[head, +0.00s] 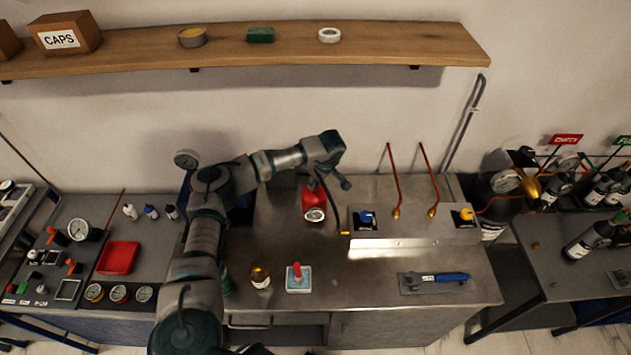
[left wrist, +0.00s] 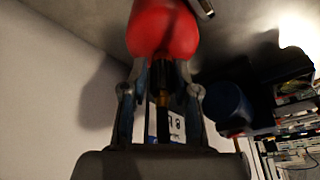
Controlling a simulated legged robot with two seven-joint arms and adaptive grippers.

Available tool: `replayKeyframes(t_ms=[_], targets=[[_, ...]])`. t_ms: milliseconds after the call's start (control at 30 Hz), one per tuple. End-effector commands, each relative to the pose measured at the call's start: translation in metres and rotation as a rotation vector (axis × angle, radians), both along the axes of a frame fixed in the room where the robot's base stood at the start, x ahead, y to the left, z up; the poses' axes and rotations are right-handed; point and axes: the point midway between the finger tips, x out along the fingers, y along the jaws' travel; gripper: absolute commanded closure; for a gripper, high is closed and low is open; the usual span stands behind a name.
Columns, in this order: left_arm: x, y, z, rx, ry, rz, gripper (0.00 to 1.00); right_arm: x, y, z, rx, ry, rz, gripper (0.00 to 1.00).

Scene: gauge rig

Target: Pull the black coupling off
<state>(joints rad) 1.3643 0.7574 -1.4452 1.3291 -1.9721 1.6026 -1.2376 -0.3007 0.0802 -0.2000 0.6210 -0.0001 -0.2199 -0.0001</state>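A red device (head: 314,202) with a round gauge face stands on the steel bench in the head view. A thin black hose shows at its right side. My left gripper (head: 327,178) is just above it. In the left wrist view, the red body (left wrist: 162,30) fills the top, and a dark piece with a brass band (left wrist: 163,76), apparently the black coupling, sits below it. The coupling cannot be made out in the head view. My right gripper is not in view.
A steel manifold box (head: 415,227) with blue and yellow knobs and copper pipes stands to the right. A wooden shelf (head: 380,42) runs above.

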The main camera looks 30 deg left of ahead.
Motion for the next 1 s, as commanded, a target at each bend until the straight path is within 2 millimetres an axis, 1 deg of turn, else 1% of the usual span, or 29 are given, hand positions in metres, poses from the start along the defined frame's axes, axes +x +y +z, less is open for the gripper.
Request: replayKeyframes(t_ms=[33,67,167,200,267,300,700,1000], targets=[[0.000,0.002,-0.001,-0.001,0.000,0.002,0.92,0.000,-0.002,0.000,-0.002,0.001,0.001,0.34],[0.000,0.002,-0.001,-0.001,-0.001,0.002,0.99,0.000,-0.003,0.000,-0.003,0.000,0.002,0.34],[0.001,0.002,-0.001,-0.001,-0.001,0.002,1.00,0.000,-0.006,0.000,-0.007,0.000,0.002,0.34],[0.001,0.003,-0.001,-0.001,-0.001,0.002,0.84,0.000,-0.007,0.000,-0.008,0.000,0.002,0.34],[0.001,0.003,-0.001,-0.001,-0.001,0.002,0.99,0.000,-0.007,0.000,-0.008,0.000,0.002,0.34],[0.001,0.003,-0.001,-0.001,-0.001,0.003,1.00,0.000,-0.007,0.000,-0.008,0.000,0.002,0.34],[0.002,0.005,0.001,0.004,-0.002,0.005,1.00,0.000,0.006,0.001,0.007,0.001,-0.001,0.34],[0.002,0.005,0.006,0.004,-0.006,0.006,1.00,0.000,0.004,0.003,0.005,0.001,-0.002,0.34]])
